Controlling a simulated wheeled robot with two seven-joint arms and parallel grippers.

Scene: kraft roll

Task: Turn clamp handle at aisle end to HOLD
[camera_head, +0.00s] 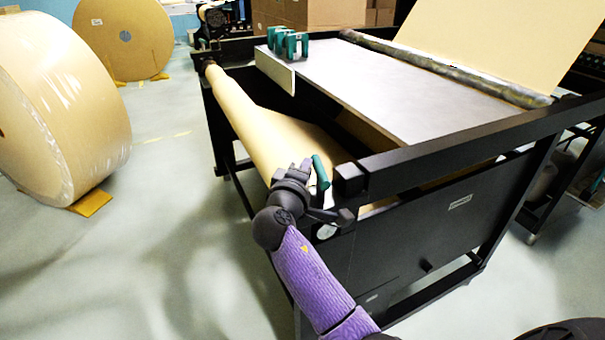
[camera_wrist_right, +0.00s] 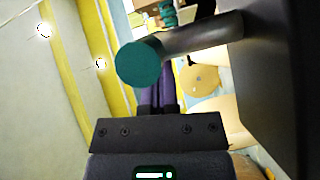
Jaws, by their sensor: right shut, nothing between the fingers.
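The clamp handle (camera_head: 320,172) has a green grip and stands at the near corner of the black machine frame, by the end of the kraft roll (camera_head: 262,128). In the right wrist view its round green end (camera_wrist_right: 139,64) is close up, on a grey metal lever (camera_wrist_right: 203,40). My right gripper (camera_head: 298,172), on the purple arm, is at the handle, just left of the green grip. Its fingers (camera_wrist_right: 158,88) are together and empty, partly behind the green end. I cannot tell whether they touch it. No HOLD mark is readable. My left gripper is out of view.
A black frame bar (camera_head: 450,150) runs right from the corner, beside a grey table top (camera_head: 410,85). A small white dial (camera_head: 326,231) sits below the handle. Large kraft rolls (camera_head: 60,100) stand on the left. The floor (camera_head: 170,230) between is clear.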

